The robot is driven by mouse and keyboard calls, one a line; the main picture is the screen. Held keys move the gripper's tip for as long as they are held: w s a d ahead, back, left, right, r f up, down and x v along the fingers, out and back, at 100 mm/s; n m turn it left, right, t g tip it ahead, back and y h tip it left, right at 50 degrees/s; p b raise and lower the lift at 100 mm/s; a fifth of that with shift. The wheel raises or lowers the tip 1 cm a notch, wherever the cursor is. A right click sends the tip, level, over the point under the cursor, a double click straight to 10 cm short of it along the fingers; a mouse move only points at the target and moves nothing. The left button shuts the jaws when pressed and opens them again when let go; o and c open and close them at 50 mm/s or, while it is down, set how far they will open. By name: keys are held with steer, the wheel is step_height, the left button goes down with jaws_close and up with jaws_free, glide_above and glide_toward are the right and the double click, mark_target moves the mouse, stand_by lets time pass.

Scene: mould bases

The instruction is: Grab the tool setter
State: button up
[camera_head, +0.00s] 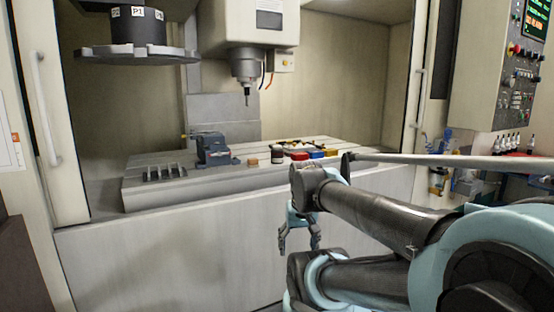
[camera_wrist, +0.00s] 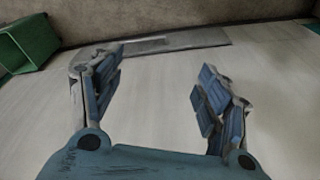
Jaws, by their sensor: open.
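Several small items stand on the machine table (camera_head: 150,193) in the head view. A small dark and pale cylinder (camera_head: 277,155) among them may be the tool setter, but it is too small to be sure. My gripper (camera_head: 299,246) hangs in front of the machine's front panel, below the table edge and apart from these items. In the wrist view my gripper (camera_wrist: 158,88) has its two fingers spread wide, with nothing between them. No tool setter shows in the wrist view.
A dark vise (camera_head: 213,149), a tan block (camera_head: 253,162), and red (camera_head: 299,156), blue (camera_head: 316,154) and yellow (camera_head: 330,152) pieces share the table. The spindle (camera_head: 246,70) hangs above. A green container (camera_wrist: 28,42) shows in the wrist view.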

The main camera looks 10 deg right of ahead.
steer(key=w+r+m, duration=0.6)
steer(key=w+r, duration=0.4)
steer(key=r, duration=0.2)
step_height(320, 180, up, 22)
steer(key=f+m+y, duration=0.1)
steer(key=m+y, duration=0.2)
steer(key=m, duration=1.5)
glide_above(279, 146)
steer(key=s+d, duration=0.2)
steer(key=d, duration=0.2)
steer(key=shift+y, duration=0.3)
steer(key=x, duration=1)
steer(key=shift+d+x, duration=0.15)
steer(key=shift+x, duration=1.4)
steer(key=shift+d+x, duration=0.15)
steer(key=shift+x, duration=1.4)
steer(key=shift+f, duration=0.1)
jaws_close()
